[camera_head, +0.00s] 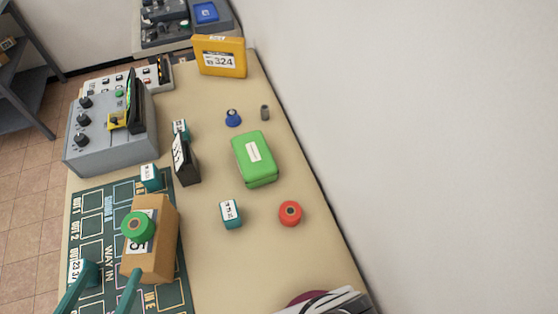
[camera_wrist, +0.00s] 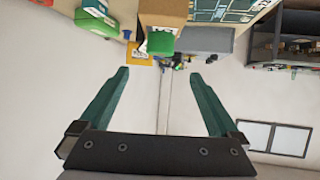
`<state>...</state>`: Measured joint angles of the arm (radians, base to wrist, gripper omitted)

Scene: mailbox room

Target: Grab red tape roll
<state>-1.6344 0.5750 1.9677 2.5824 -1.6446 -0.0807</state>
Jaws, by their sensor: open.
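The red tape roll (camera_head: 290,213) lies on the tan table towards its right edge, next to a small teal box (camera_head: 230,214). My gripper (camera_head: 112,289) is at the lower left of the head view, over the dark green printed mat, well to the left of the red roll. In the wrist view my gripper (camera_wrist: 170,75) has its two teal fingers wide apart with nothing between them.
A cardboard box (camera_head: 161,243) with a green tape roll (camera_head: 137,226) on it stands near my gripper. A green case (camera_head: 255,158), a black-and-white box (camera_head: 185,160) and a grey control box (camera_head: 108,135) are farther back. A wall borders the table's right side.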

